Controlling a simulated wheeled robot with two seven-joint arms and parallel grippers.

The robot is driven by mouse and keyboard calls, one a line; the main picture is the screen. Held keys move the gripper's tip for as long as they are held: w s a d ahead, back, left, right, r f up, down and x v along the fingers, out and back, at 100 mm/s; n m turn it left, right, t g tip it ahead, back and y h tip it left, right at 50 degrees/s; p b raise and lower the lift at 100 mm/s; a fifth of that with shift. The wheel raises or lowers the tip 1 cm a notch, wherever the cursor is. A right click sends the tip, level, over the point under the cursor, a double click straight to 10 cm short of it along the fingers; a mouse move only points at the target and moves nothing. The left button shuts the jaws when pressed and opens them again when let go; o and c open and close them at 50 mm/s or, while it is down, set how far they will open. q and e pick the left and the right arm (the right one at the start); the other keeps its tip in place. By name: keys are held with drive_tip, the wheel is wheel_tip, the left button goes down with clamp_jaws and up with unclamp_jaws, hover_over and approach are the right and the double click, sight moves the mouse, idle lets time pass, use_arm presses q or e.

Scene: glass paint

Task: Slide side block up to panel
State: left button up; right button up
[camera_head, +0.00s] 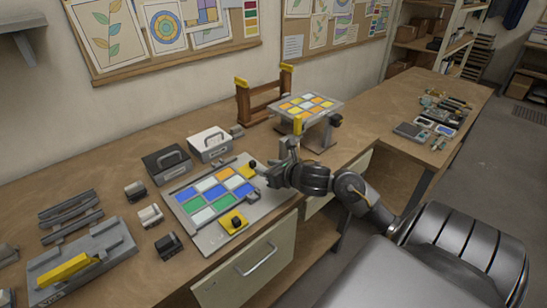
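The panel (214,187), with blue, green, white and orange panes, lies on a light grey board (208,243) on the workbench. A yellow block with a black knob (234,223) sits at the panel's near edge. A second yellow block with a black knob (249,166) sits at its right end, partly hidden by my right gripper. Which of the two is the side block I cannot tell. My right gripper (261,177) is low over the board's right side, beside the second block. Its fingers are too small to read, and contact is unclear. My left gripper is not in view.
A black case (166,164) and a white case (209,145) stand behind the board. Small clamps (150,216) lie to its left, near a grey fixture with a yellow bar (70,271). A raised stand holds another coloured panel (304,105) at the right.

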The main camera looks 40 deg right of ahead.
drive_tip(key=v, duration=0.4)
drive_tip(key=shift+w+a, duration=0.1)
drive_tip(key=shift+a, duration=0.05)
idle(0.4)
